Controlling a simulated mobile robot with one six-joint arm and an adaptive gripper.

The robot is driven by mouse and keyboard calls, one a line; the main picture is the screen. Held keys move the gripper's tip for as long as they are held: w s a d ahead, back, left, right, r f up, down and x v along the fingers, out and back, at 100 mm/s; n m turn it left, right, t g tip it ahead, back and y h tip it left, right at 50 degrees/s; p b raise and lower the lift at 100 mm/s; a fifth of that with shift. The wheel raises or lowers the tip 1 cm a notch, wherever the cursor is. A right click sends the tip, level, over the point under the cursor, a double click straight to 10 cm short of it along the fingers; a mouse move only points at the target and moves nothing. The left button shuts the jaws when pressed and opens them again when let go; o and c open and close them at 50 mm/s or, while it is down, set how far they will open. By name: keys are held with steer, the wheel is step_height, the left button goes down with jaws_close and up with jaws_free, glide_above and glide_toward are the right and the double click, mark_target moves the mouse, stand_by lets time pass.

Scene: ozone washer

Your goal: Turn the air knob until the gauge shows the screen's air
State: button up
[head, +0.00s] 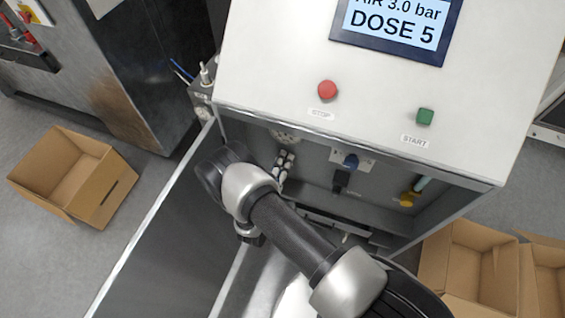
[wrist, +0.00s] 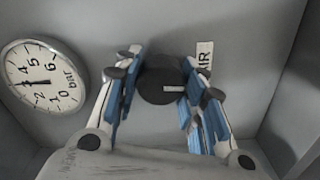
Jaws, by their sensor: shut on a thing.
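The black round air knob (wrist: 157,84) has a white mark pointing right, beside an AIR label (wrist: 205,58). My gripper (wrist: 155,100) is shut on the knob, with a blue-padded finger on each side. The round white gauge (wrist: 45,78) is left of the knob in the wrist view. Its needle points left, between the 4 and the 2, about where 3 lies; the exact reading is too small to tell. The screen (head: 398,22) in the head view reads AIR 3.0 bar, DOSE 5. My arm hides the knob there.
The front panel carries a red STOP button (head: 327,90) and a green START button (head: 425,116). An open door (head: 165,225) is at left. Cardboard boxes (head: 98,190) stand on the floor.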

steer(key=o, duration=1.1)
steer(key=v, duration=1.2)
